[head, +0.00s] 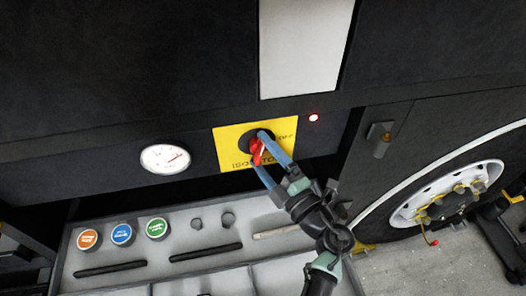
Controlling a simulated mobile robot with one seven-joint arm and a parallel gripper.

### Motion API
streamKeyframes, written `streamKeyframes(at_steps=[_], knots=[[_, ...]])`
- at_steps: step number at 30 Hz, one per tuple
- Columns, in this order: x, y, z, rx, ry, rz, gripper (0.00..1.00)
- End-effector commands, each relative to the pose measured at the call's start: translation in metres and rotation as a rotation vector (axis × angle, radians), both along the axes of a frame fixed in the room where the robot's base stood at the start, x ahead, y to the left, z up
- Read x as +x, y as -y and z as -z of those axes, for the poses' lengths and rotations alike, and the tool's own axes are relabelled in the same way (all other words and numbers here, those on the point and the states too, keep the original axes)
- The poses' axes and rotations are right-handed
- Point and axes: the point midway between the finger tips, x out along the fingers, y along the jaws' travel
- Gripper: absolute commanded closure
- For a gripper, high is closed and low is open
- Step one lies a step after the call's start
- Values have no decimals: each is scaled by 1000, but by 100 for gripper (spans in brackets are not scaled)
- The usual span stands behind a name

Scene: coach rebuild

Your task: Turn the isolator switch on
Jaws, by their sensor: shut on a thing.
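The isolator switch has a red handle (258,152) on a black round base, mounted on a yellow plate (228,139) in the dark panel. The plate carries lettering, partly covered by my arm. My gripper (262,150) reaches up from the lower right, with its blue fingers on either side of the red handle and shut on it. The handle looks tilted, its lower end to the left. The fingers hide part of the handle and base, so I cannot read its exact position.
Below is a grey tray (190,217) with orange, blue and green round labels and dark bars. A wheel (452,194) stands at right, near a latch (380,138).

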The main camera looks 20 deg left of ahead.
Motion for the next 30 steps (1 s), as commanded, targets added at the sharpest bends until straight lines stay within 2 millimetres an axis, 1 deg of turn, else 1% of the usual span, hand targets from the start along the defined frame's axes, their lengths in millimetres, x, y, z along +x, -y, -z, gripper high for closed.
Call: streamKeyframes(at_steps=[6,12,30], knots=[[0,1,-2,-113,75,1,62],[0,0,-1,-173,115,0,62],[0,0,0,-202,135,0,62]])
